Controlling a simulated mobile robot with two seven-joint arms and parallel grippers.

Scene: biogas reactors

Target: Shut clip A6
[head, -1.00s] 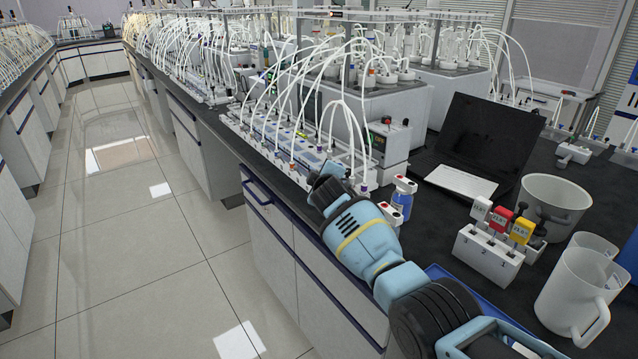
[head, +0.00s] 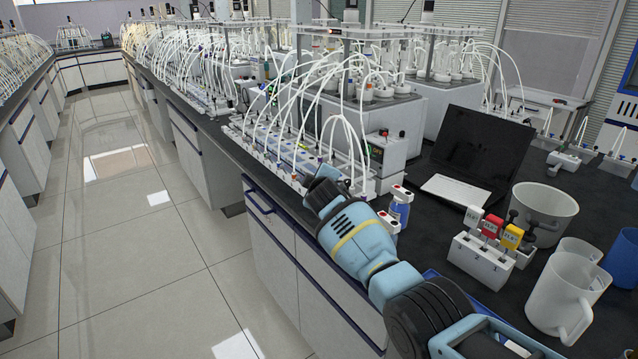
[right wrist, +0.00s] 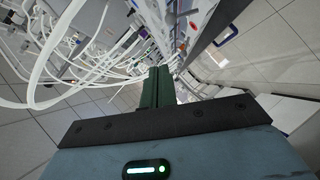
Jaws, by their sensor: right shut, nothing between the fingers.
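Clip A6 cannot be singled out; the clips on the tubes are too small to read. A long white tubing rack (head: 290,150) with arching white tubes runs along the bench's front edge in the head view. My right arm comes in from the lower right, and its gripper (right wrist: 160,75) is at the near end of this rack. In the right wrist view its dark green fingers are together with nothing between them, and white tubes (right wrist: 85,60) hang to the left of them. Contact with any tube or clip cannot be told. My left gripper is not in view.
Beside my right arm stand a small blue-labelled bottle (head: 399,210) and a white holder (head: 480,261) with white, red and yellow tags. A laptop (head: 470,165), a bucket (head: 545,208) and a clear jug (head: 560,295) stand farther right. The floor aisle (head: 130,240) is clear.

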